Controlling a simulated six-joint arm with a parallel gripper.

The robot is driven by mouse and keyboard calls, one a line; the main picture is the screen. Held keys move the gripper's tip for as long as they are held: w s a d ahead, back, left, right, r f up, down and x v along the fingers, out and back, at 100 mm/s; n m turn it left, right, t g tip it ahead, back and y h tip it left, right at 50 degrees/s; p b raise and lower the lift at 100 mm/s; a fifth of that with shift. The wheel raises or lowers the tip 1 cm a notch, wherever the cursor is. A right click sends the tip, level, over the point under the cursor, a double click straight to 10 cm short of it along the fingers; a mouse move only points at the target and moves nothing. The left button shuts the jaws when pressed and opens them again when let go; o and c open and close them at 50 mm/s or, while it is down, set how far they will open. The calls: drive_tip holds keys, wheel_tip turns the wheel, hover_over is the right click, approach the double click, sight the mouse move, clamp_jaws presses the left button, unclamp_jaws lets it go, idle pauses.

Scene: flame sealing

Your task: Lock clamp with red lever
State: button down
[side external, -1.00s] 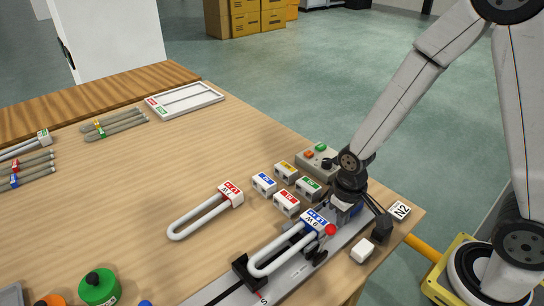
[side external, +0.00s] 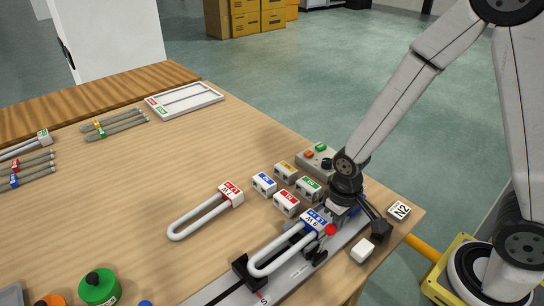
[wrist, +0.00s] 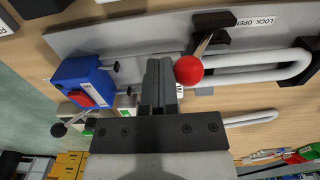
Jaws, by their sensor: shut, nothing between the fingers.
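The red ball (wrist: 188,70) of the clamp lever sits just right of my closed fingertips in the wrist view, and the side view shows it too (side external: 330,230). A white U-shaped tube (side external: 275,257) with a blue-marked cap (side external: 314,219) lies along the grey rail (side external: 220,290).
A blue block with a red front (wrist: 82,82) stands left of my fingers in the wrist view. Several small labelled blocks (side external: 287,203) and a grey control box (side external: 316,158) stand nearby. Another U-tube (side external: 200,215) lies on the table. A white cube (side external: 362,250) stands near the edge.

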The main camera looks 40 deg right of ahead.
drive_tip(key=shift+a, duration=0.45)
idle(0.4)
drive_tip(key=shift+d, duration=0.1)
drive_tip(key=shift+d+r, duration=0.1)
drive_tip(key=shift+d, duration=0.4)
drive_tip(key=shift+r, duration=0.1)
wheel_tip(320, 180, up, 8)
idle(1.3)
drive_tip(key=shift+d, duration=0.15)
drive_tip(key=d+t, duration=0.1)
drive_tip(key=d, duration=0.1)
drive_tip(key=d+t, duration=0.1)
drive_tip(key=shift+s+d+f+t, duration=0.15)
drive_tip(key=shift+s+f+t, duration=0.1)
drive_tip(key=shift+s+t, duration=0.05)
